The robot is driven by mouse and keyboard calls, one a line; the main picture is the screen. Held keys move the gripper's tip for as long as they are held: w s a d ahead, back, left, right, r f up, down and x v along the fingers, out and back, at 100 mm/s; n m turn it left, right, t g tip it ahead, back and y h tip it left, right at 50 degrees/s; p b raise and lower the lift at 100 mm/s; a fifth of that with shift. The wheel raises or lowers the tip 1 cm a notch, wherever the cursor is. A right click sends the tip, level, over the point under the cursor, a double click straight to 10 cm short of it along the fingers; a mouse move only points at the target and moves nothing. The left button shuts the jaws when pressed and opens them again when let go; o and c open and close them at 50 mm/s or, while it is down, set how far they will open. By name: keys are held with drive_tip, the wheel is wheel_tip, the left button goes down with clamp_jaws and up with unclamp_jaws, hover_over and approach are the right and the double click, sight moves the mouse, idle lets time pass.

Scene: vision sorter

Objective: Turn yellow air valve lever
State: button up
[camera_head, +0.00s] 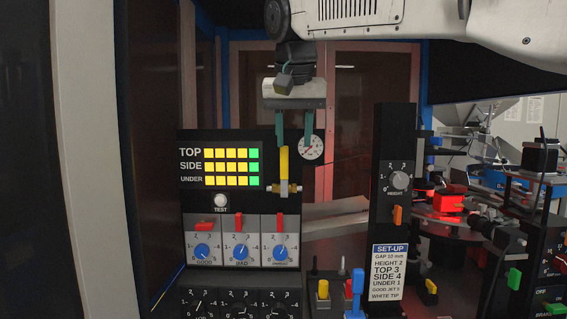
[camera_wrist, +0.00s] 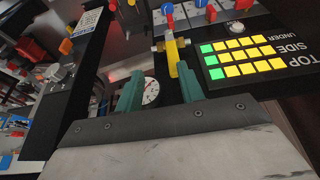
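The yellow air valve lever (camera_head: 285,162) stands upright on a brass valve body (camera_head: 284,189) beside the display panel. In the wrist view the lever (camera_wrist: 172,56) lies just beyond the fingertips, nearer the right-hand finger. My gripper (camera_head: 294,142) points down from above, with its two teal fingers apart and nothing held. In the head view the fingertips are close to the lever's top end. The wrist view also shows my gripper (camera_wrist: 160,72) open, with a gap between the fingers. Whether a finger touches the lever I cannot tell.
A round pressure gauge (camera_head: 312,148) is close to the right of the lever. The panel with yellow and green lights (camera_head: 231,167) is at its left, with red switches and blue knobs below. A black post with a height knob (camera_head: 399,179) stands farther right.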

sight(284, 161)
drive_tip(key=w+f, duration=0.1)
drive_tip(key=f, duration=0.1)
drive_tip(key=w+a+f, duration=0.1)
drive_tip(key=f, duration=0.1)
drive_tip(key=w+f, duration=0.2)
drive_tip(key=shift+a+f, duration=0.2)
drive_tip(key=shift+a, duration=0.2)
drive_tip(key=shift+s, duration=0.1)
clamp_jaws()
